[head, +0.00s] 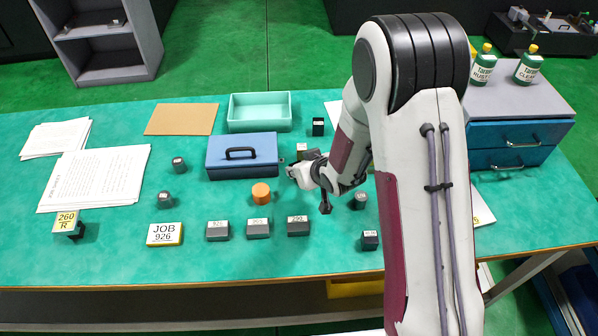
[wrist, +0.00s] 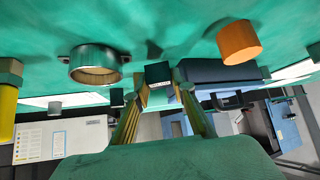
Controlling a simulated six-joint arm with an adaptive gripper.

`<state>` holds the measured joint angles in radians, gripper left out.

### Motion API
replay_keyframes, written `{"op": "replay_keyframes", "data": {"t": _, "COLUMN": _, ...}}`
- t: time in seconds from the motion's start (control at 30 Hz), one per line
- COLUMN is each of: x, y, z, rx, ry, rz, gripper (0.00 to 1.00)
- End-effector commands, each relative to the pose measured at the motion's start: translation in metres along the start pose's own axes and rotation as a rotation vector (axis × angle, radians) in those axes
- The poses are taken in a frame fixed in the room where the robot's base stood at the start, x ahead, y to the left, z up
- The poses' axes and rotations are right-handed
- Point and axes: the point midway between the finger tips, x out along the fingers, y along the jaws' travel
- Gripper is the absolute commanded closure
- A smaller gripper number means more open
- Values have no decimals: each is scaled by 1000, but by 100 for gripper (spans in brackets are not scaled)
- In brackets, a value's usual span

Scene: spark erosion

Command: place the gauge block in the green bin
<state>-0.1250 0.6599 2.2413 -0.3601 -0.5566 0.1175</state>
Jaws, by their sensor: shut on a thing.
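My gripper (head: 292,172) is low over the table, just right of the blue case, and points left. In the wrist view my gripper (wrist: 160,88) has its two yellow-lined fingers on either side of a small dark block (wrist: 158,73). It is shut on this block, which appears to be the gauge block; its label is too small to read. In the head view my gripper and wrist hide much of what it holds. The green bin (head: 233,126) is the mint-coloured open tray behind the blue case, and it looks empty.
The blue case (head: 230,170) with a black handle stands between my gripper and the bin's front left. An orange cylinder (head: 261,193) is just in front of it. Labelled grey blocks (head: 258,229) line the front. A black block (head: 318,127) stands right of the bin.

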Motion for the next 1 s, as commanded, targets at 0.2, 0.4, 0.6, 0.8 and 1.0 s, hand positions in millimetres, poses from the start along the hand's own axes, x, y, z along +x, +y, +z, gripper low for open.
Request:
{"op": "replay_keyframes", "data": {"t": 0.2, "x": -18, "y": 0, "z": -20, "rx": 0, "ry": 5, "rz": 0, "gripper": 100}}
{"op": "replay_keyframes", "data": {"t": 0.4, "x": -35, "y": 0, "z": -36, "rx": -2, "ry": 5, "rz": 0, "gripper": 100}}
{"op": "replay_keyframes", "data": {"t": 0.6, "x": -47, "y": 0, "z": -48, "rx": -1, "ry": 4, "rz": -1, "gripper": 100}}
{"op": "replay_keyframes", "data": {"t": 0.8, "x": -53, "y": 0, "z": -54, "rx": -1, "ry": 3, "rz": -1, "gripper": 100}}
{"op": "replay_keyframes", "data": {"t": 1.0, "x": -54, "y": 0, "z": -55, "rx": 0, "ry": 2, "rz": -1, "gripper": 100}}
